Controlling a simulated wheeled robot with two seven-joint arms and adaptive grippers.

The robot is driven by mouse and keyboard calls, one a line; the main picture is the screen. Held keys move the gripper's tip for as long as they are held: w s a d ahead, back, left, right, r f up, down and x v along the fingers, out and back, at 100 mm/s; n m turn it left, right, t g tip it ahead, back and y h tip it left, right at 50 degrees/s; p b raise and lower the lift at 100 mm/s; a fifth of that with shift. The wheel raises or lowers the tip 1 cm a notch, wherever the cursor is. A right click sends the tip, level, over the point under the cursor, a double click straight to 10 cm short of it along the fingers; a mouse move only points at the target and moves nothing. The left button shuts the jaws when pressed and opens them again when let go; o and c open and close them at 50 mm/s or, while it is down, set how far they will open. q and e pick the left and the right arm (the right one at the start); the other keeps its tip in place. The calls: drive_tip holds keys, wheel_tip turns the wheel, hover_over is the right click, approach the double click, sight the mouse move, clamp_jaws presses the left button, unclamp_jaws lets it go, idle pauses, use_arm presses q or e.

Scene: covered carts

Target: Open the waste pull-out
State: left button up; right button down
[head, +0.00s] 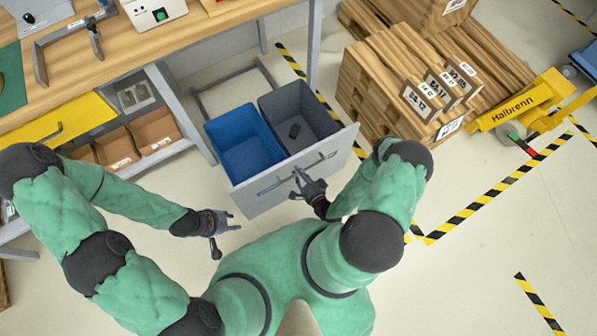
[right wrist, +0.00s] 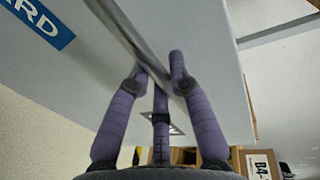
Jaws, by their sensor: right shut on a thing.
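The waste pull-out (head: 262,199) stands out from under the workbench, with its grey front panel towards me. Inside it are a blue bin (head: 243,150) and a dark grey bin (head: 301,118) with a small dark object in the bottom. My right gripper (head: 302,178) is shut on the bar handle (head: 285,180) of the front panel. In the right wrist view the fingers (right wrist: 160,72) close around the metal bar (right wrist: 128,32) in front of the grey panel (right wrist: 205,40). My left gripper (head: 230,222) hangs free over the floor, left of the panel; its fingers look apart and empty.
The wooden workbench (head: 110,65) fills the upper left, with cardboard boxes (head: 153,130) on a shelf below. Stacked wooden pallets (head: 385,85) and a yellow pallet truck (head: 520,100) stand at the right. Floor right of the pull-out is open, with striped tape (head: 480,200).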

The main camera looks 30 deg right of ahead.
drive_tip(key=shift+s, duration=0.1)
drive_tip(key=c, duration=1.1)
unclamp_jaws()
drive_tip(key=v, duration=1.2)
drive_tip(key=shift+d+f, duration=0.1)
